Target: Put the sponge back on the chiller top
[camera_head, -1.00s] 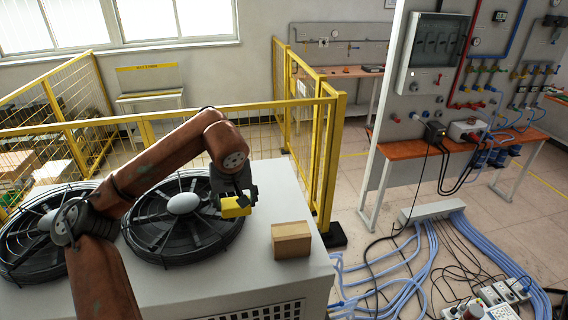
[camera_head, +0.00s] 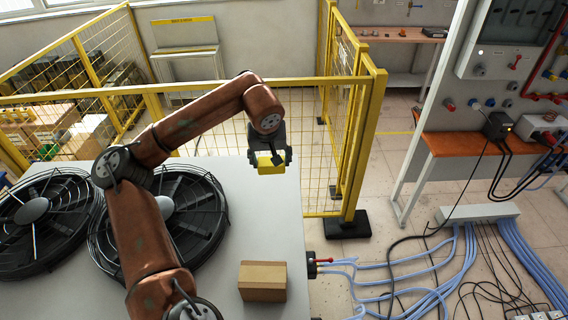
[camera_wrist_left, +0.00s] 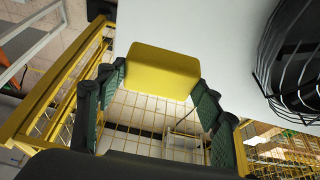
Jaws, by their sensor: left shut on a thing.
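The yellow sponge (camera_head: 271,166) is held in my left gripper (camera_head: 270,158) over the back right part of the white chiller top (camera_head: 258,218). In the left wrist view the sponge (camera_wrist_left: 163,70) sits between the two green-padded fingers, which press on its ends. The white top (camera_wrist_left: 215,42) shows beyond it. I cannot tell whether the sponge's underside touches the top or hangs a little above it. My right gripper is not in view.
Two black fans (camera_head: 190,222) fill the left of the chiller top. A cardboard box (camera_head: 262,281) stands near its front right edge. A yellow mesh fence (camera_head: 350,150) runs close behind and to the right. The top's middle right is bare.

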